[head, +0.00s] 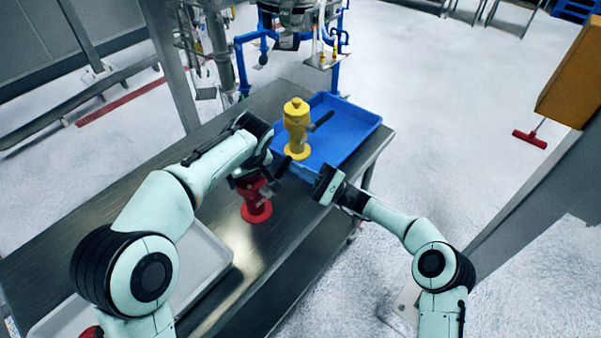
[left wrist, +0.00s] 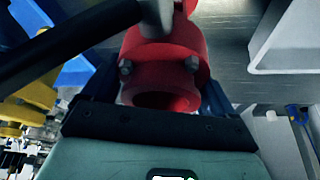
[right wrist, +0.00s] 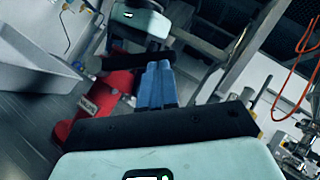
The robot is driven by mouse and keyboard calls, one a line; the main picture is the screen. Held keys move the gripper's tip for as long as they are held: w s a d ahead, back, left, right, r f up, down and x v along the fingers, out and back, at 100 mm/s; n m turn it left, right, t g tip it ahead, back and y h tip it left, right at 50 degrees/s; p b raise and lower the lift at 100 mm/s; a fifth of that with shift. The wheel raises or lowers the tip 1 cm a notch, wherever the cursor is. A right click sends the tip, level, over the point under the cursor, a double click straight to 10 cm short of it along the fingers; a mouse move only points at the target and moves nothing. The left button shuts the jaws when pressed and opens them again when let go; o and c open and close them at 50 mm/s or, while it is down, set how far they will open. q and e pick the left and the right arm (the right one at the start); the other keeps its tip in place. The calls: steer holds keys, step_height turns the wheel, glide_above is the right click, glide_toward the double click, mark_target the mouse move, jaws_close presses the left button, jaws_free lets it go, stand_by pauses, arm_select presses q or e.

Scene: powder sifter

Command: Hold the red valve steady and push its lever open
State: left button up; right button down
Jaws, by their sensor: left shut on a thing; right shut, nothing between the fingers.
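The red valve (head: 257,208) stands upright on the metal table, its upper part largely hidden by my left gripper (head: 254,180). My left gripper is shut on the valve; its blue fingers show on both sides of the red body (left wrist: 165,55) in the left wrist view. The black lever (left wrist: 65,42) crosses the upper left of that view. In the head view a dark lever end (head: 281,166) sticks out to the upper right. My right gripper (head: 325,184) is shut and empty, right of the valve. Its blue fingertips (right wrist: 155,85) appear close to the lever in the right wrist view; contact is unclear.
A yellow valve (head: 297,130) with a dark lever stands at the blue tray (head: 352,140) behind the red valve. A pale tray (head: 205,262) lies at the front left of the metal table (head: 110,215). The table's right edge runs below my right gripper.

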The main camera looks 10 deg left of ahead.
steer(key=r+n+g, duration=0.1)
steer(key=r+n+g+h, duration=0.1)
steer(key=n, duration=0.1)
steer(key=shift+s+a, duration=0.2)
steer(key=shift+s, duration=0.1)
steer(key=shift+s+a+r+n+g+h, duration=0.15)
steer(key=shift+r+n+g+h, duration=0.25)
steer(key=shift+n, duration=0.2)
steer(key=shift+s+a+r+n+g+h, duration=0.1)
steer(key=shift+s+r+n+g+h, duration=0.15)
steer(key=shift+n+h, duration=0.3)
steer(key=shift+w, duration=0.1)
arm_select(q)
steer(key=o, duration=1.5)
steer(key=shift+c, duration=0.2)
arm_select(e)
steer(key=v, duration=1)
steer(key=shift+f, duration=0.2)
